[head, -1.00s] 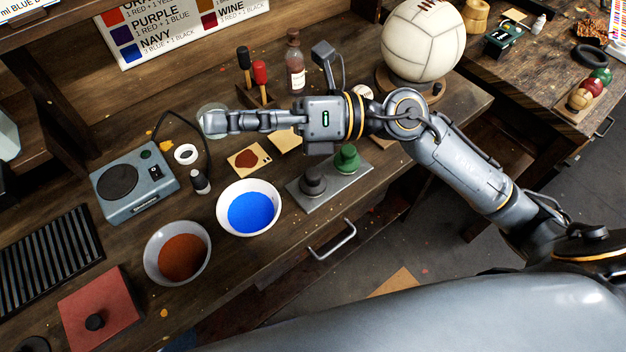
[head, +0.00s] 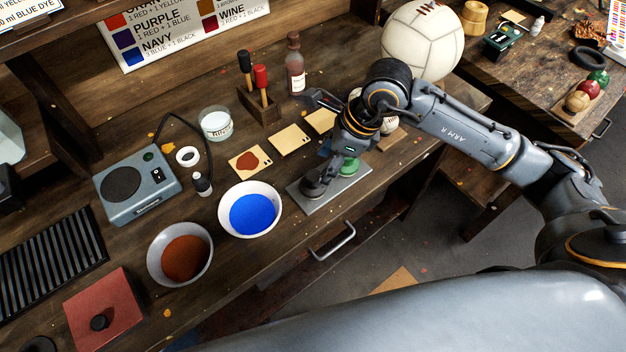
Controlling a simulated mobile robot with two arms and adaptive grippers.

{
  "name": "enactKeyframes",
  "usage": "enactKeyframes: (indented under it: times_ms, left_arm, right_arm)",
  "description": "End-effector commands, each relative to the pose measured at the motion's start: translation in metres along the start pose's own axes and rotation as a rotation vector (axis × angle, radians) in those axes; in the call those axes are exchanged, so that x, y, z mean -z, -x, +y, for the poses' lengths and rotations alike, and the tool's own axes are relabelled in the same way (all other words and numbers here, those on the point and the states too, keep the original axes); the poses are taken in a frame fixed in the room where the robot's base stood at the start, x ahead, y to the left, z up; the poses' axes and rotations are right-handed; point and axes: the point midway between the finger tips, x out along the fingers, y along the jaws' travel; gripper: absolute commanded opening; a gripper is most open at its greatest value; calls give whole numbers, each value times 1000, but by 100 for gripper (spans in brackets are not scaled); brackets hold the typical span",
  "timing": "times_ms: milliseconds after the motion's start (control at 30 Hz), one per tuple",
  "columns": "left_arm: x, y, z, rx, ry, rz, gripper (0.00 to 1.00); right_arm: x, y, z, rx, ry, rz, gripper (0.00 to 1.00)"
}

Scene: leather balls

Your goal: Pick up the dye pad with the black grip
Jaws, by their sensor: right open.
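The dye pad with the black grip (head: 311,193) stands on the left part of a grey metal plate (head: 334,195), partly hidden by my right gripper. My right gripper (head: 316,184) is open and points down at this pad, with its fingers close about the grip. I cannot tell whether they touch it. The pad with the green grip (head: 350,167) stands behind on the same plate, partly covered by my right wrist. My left gripper is not in view.
A bowl of blue dye (head: 250,211) is just left of the plate, and a bowl of rust-brown dye (head: 182,255) is further left. Sample cards (head: 289,139), a glass jar (head: 215,124) and a mallet holder (head: 259,105) lie behind. A drawer handle (head: 333,241) juts out in front.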

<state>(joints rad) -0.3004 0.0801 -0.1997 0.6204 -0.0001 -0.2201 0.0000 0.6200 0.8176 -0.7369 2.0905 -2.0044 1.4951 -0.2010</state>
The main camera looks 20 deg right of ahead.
Motion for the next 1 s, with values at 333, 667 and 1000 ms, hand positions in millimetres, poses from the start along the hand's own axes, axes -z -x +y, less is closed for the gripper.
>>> enactKeyframes:
  times_ms: [333, 667, 1000]
  left_arm:
    - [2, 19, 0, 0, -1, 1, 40]
    - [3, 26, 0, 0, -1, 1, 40]
    - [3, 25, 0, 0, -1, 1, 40]
  right_arm:
    - [-2, -31, -2, -6, -4, 1, 61]
    - [0, -64, -4, -1, 1, 0, 61]
    - [0, -64, -4, 0, 0, 0, 24]
